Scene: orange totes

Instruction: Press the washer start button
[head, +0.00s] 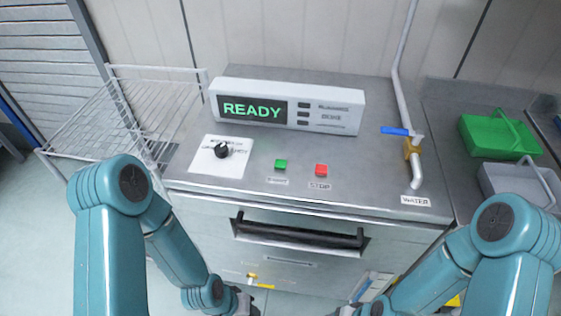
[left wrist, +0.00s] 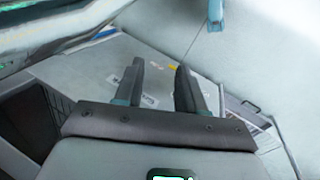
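The washer (head: 385,205) is a grey metal unit with a flat top in the middle of the head view. A small green button (head: 281,164) sits on its top, with a label too blurred to read. A red button (head: 321,170) labelled STOP is to its right. The display (head: 252,109) behind them reads READY in green. My left gripper (head: 245,304) is low in front of the washer, well below the buttons. In the left wrist view its two fingers (left wrist: 160,66) are apart with nothing between them. My right gripper (head: 345,311) barely shows at the bottom edge; its fingers are hidden.
A black knob (head: 222,150) on a white plate is left of the buttons. A dark handle bar (head: 300,235) crosses the washer front. A water pipe with a blue-levered tap (head: 412,147) rises at right, near green (head: 490,135) and grey baskets. A white wire rack (head: 110,125) stands left.

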